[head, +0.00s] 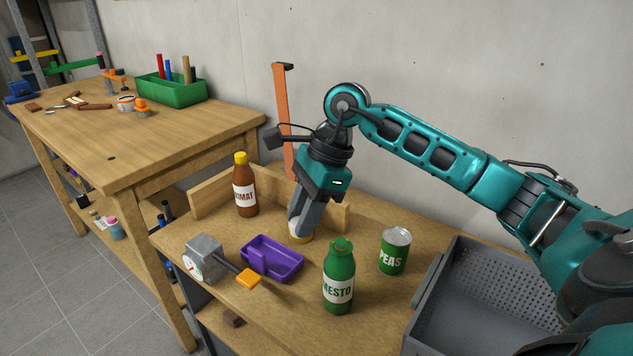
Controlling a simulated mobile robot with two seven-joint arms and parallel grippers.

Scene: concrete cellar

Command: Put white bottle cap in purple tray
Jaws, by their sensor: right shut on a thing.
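The purple tray (285,272) lies on the near workbench and looks empty. My right gripper (301,226) points down just behind the tray and is shut. My left gripper is not in view.
A brown bottle (245,190) stands behind left, a green bottle (339,280) and a peas can (395,250) to the right. A grey device with an orange-ended handle (205,258) sits left of the tray. A grey perforated bin (480,290) is at right.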

